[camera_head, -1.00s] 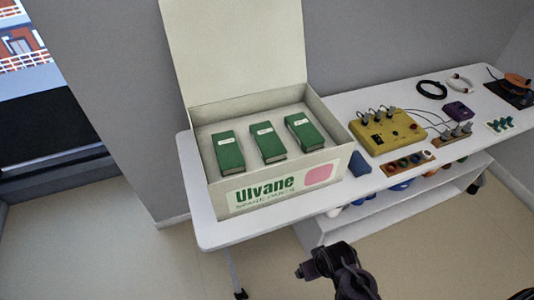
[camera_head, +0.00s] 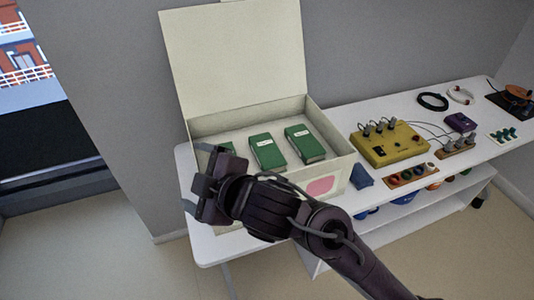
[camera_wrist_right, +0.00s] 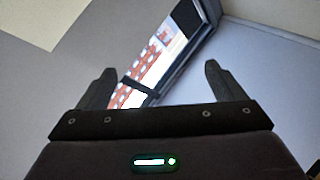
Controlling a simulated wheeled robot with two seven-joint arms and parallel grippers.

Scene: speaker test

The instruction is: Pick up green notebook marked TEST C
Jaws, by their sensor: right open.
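Several green notebooks with small white labels lie in an open cream box (camera_head: 335,160) on the table; the labels are too small to read, so I cannot tell which is TEST C. The middle notebook (camera_head: 267,153) and the right notebook (camera_head: 306,145) show clearly in the head view. The left notebook is mostly hidden behind my right gripper (camera_head: 200,180). That gripper is open and empty, at the box's front left. In the right wrist view its fingers (camera_wrist_right: 160,75) stand apart with nothing between them. My left gripper is not in view.
The box's raised lid (camera_head: 235,60) stands at the back. Right of the box on the white table (camera_head: 345,112) are a blue object (camera_head: 361,177), a yellow device (camera_head: 390,145) with cables, and a black cable ring (camera_head: 432,101). A lower shelf holds more items.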

